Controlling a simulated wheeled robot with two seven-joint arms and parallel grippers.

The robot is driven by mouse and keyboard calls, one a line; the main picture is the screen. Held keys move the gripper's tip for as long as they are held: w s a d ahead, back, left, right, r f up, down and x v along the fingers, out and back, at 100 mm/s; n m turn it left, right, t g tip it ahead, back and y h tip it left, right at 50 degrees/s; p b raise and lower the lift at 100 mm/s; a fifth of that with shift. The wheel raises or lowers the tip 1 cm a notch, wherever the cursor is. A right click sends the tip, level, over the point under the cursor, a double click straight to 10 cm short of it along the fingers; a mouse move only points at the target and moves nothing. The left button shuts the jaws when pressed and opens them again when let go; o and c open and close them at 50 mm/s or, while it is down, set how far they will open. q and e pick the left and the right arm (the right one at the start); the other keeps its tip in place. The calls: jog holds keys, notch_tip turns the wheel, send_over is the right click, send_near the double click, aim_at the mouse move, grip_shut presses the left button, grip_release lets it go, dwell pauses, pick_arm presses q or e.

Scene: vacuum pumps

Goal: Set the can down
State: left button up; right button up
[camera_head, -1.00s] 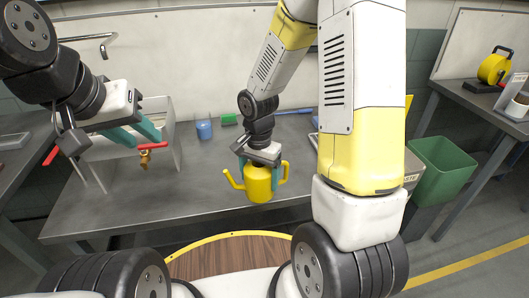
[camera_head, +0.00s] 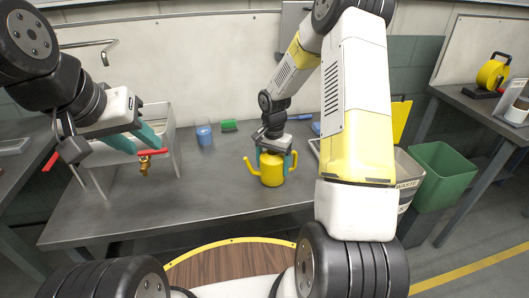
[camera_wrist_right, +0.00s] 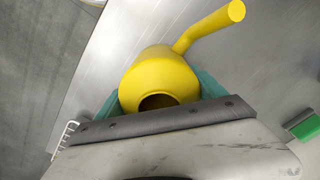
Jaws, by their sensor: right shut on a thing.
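The yellow can (camera_head: 272,170) is upright over the grey metal table (camera_head: 215,213), with its spout to the left and its handle to the right. My right gripper (camera_head: 271,152) is shut on the can, with teal fingers on both sides of its body. In the right wrist view the can (camera_wrist_right: 160,80) sits between the gripper's fingers (camera_wrist_right: 160,95), its round top opening and spout showing. I cannot tell whether its base touches the table. My left gripper (camera_head: 137,138) is at the left, apart from the can, with its teal fingers spread and nothing seen between them.
A brass valve with a red handle (camera_head: 147,158) is at the left by a clear-sided stand (camera_head: 176,140). A waste bin (camera_head: 407,175) and green bin (camera_head: 443,175) stand right. The table's front left is clear.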

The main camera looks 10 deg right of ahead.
jog(key=shift+f, duration=0.3)
jog(key=o, duration=1.5)
